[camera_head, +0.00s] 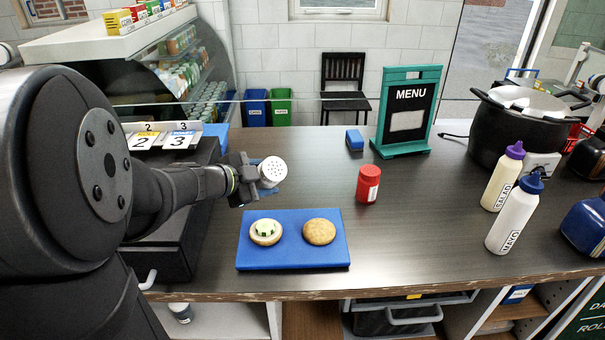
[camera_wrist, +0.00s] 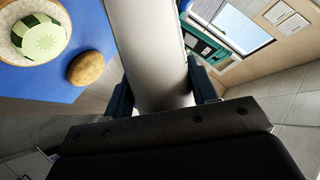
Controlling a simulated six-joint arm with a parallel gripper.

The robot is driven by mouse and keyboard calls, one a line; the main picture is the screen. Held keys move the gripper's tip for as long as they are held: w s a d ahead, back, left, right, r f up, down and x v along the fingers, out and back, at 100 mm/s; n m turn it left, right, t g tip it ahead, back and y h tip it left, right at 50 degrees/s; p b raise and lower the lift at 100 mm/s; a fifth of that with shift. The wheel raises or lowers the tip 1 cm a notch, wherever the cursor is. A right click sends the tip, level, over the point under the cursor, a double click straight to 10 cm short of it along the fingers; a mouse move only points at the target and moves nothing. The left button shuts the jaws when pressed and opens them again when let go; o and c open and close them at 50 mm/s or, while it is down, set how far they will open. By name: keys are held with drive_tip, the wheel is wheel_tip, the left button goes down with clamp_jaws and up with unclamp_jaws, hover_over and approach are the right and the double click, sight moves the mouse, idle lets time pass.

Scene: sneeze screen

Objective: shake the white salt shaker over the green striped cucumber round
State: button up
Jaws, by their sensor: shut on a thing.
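My gripper (camera_head: 245,180) is shut on the white salt shaker (camera_head: 272,170). The shaker is tilted, with its holed top facing the head camera, above the counter and behind the blue board (camera_head: 293,261). In the wrist view the white shaker body (camera_wrist: 158,50) stands between the two fingers. The green striped cucumber round (camera_head: 265,228) lies on a bun half at the board's left; it also shows at the wrist view's upper left (camera_wrist: 40,38). A browned bun top (camera_head: 320,231) lies beside it, to the right. The shaker is apart from the cucumber round.
A red shaker (camera_head: 368,185) stands right of the board. A blue block (camera_head: 354,140) and a menu sign (camera_head: 408,110) are behind it. Two squeeze bottles (camera_head: 502,178) (camera_head: 514,215) and a black pot (camera_head: 520,130) stand at right. The counter between board and bottles is clear.

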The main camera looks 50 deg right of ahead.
drive_tip(key=a+m+t+h, duration=0.1)
drive_tip(key=m+t+h, duration=0.1)
drive_tip(key=m, duration=0.3)
drive_tip(key=w+a+r+m+t+h, duration=0.1)
drive_tip(key=m+t+h, duration=0.1)
drive_tip(key=m, duration=0.3)
drive_tip(key=a+r+m+t+h, duration=0.1)
drive_tip(key=m+t+h, duration=0.1)
drive_tip(key=m, duration=0.3)
drive_tip(key=shift+w+m+t, duration=0.15)
drive_tip(key=shift+m+t, duration=0.15)
drive_tip(key=shift+t, duration=0.1)
idle(0.8)
idle(0.5)
wheel_tip(320, 180, down, 4)
drive_tip(key=shift+r, duration=0.25)
drive_tip(key=shift+r, duration=0.15)
